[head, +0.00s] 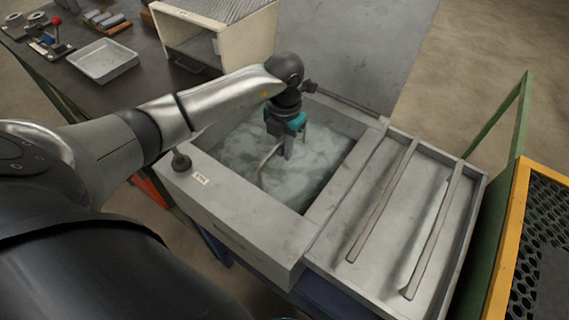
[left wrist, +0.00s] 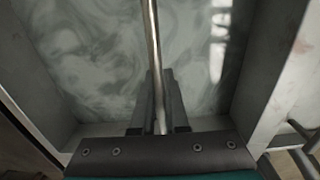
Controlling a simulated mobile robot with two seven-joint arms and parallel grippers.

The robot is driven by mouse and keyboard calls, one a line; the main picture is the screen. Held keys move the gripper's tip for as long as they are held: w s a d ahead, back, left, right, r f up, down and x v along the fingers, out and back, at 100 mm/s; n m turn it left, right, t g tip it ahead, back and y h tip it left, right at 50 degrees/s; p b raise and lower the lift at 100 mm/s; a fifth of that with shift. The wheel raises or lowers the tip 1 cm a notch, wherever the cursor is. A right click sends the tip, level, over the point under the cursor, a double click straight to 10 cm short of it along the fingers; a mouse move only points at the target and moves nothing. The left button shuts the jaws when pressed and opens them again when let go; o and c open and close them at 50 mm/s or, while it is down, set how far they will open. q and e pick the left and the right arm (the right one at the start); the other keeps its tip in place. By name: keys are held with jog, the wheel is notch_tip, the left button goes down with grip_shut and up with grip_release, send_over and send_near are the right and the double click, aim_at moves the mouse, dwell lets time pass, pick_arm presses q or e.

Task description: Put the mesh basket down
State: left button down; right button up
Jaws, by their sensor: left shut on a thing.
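My left gripper (head: 287,152) points down into the grey tank (head: 333,188) of cloudy liquid, inside its walls. It is shut on a thin metal rod, which looks like the handle of the mesh basket (head: 263,168). In the left wrist view the rod (left wrist: 152,45) runs from the top edge down between the dark fingers (left wrist: 160,103). The basket's mesh body does not show in either view; I cannot tell how deep it hangs or whether it touches the bottom. My right gripper is not in view.
A shallow tray (head: 400,205) with two lengthwise rails adjoins the tank's right side and is empty. A dark bench (head: 130,95) with a grey pan (head: 102,61) and a cream box (head: 215,30) stands behind left. A yellow-framed mesh panel (head: 510,220) stands at right.

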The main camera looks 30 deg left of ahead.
pick_arm(q)
jog(key=shift+f+b, duration=0.55)
jog(key=shift+f, duration=2.1)
jog(key=shift+f, duration=0.1)
jog(key=c, duration=0.9)
grip_release()
jog(key=shift+r, duration=0.3)
notch_tip(320, 180, up, 12)
jog(key=shift+f+p, duration=0.2)
jog(key=shift+p, duration=1)
